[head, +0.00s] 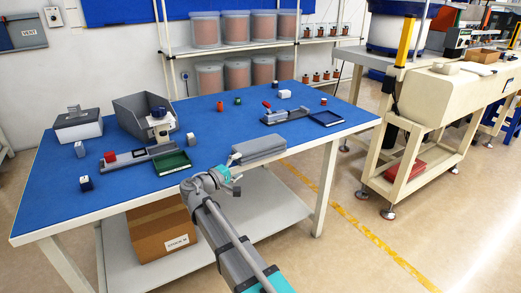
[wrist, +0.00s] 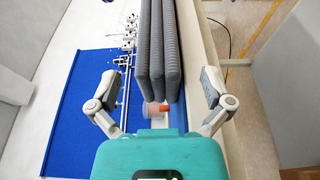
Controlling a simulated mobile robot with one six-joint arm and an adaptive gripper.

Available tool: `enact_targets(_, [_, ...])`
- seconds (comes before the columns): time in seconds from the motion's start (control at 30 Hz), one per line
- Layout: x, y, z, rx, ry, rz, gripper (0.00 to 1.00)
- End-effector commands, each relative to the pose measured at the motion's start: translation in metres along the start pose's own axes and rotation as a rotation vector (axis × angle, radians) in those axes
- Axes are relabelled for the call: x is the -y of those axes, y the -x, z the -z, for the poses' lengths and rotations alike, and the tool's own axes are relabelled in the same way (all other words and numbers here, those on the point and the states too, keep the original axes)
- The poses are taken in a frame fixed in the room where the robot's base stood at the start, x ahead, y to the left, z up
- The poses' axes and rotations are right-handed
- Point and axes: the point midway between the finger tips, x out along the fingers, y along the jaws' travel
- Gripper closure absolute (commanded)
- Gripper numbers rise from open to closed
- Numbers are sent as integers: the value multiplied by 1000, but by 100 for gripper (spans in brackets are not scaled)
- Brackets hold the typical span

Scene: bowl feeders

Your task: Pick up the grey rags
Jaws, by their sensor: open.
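The grey rags (head: 258,149) lie as a folded stack near the front edge of the blue-topped table, right of the green tray. In the wrist view the rags (wrist: 160,50) show as several thick grey layers side by side, ahead of the gripper. My gripper (wrist: 158,76) is open, with one finger to each side of the stack's line. No finger visibly grips the rags, and I cannot tell the exact gap to them. In the head view my gripper (head: 231,181) is just in front of the table edge, close to the rags' left end.
The blue table (head: 226,128) also holds a green tray (head: 173,163), a dark blue tray (head: 326,118), a grey bin (head: 134,108) and small parts. A cardboard box (head: 162,238) is on the lower shelf. A small orange-and-clear item (wrist: 158,109) shows near my gripper.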

Motion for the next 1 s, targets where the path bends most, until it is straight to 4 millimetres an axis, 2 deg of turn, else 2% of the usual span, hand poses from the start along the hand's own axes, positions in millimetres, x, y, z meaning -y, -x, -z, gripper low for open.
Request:
enact_targets(0.53, [-1, -8, -1, 2, 0, 0, 0])
enact_targets(1.0, [-3, -53, -2, 1, 0, 0, 0])
